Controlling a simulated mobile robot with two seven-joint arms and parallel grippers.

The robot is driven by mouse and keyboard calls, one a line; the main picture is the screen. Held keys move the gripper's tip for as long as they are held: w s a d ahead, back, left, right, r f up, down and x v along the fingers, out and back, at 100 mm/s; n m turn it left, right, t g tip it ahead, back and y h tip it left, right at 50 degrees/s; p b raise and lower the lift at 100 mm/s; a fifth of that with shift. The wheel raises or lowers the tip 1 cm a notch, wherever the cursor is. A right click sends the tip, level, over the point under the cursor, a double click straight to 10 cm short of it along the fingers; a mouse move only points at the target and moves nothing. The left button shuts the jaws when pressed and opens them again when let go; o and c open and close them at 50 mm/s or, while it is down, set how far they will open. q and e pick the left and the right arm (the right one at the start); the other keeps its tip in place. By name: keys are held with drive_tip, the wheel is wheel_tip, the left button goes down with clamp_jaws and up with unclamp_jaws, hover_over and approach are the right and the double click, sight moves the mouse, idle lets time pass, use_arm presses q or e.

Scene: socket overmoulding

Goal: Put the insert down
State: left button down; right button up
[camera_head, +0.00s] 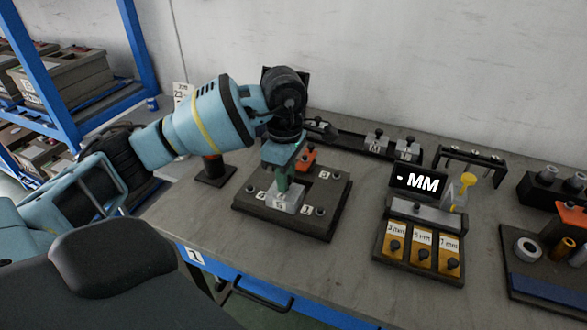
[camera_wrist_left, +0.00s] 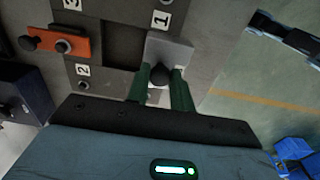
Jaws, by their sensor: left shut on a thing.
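The insert (camera_head: 286,201) is a light grey block with a mark like an S or 5 on its front. It is at the front edge of a dark fixture plate (camera_head: 327,192) with numbered labels. My left gripper (camera_head: 283,182) points down with its green fingers shut on the insert. In the left wrist view, the fingers of the gripper (camera_wrist_left: 160,88) stand either side of the black knob of the insert (camera_wrist_left: 172,50), beside label 1. The insert is upright and at plate level; I cannot tell whether it rests fully. My right gripper is not in view.
An orange clamp (camera_head: 306,157) sits at the plate's back, behind the gripper. A rail (camera_head: 350,141) with grey blocks marked M stands behind. Bare table lies between.

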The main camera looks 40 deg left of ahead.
use_arm(q)
drive_tip(key=w+a, duration=0.2)
drive_tip(key=w, duration=0.4)
drive_tip(key=shift+a+f, duration=0.25)
drive_tip(key=shift+w, duration=0.1)
drive_tip(key=shift+w+a+f, duration=0.1)
drive_tip(key=shift+w+f, duration=0.05)
drive_tip(key=shift+f, duration=0.75)
drive_tip(key=shift+w+f, duration=0.1)
drive_tip(key=shift+f, duration=0.75)
drive_tip(key=shift+f, duration=0.15)
drive_tip(key=c, duration=1.2)
unclamp_jaws()
drive_tip(key=shift+c, duration=0.2)
wheel_tip(320, 180, up, 12)
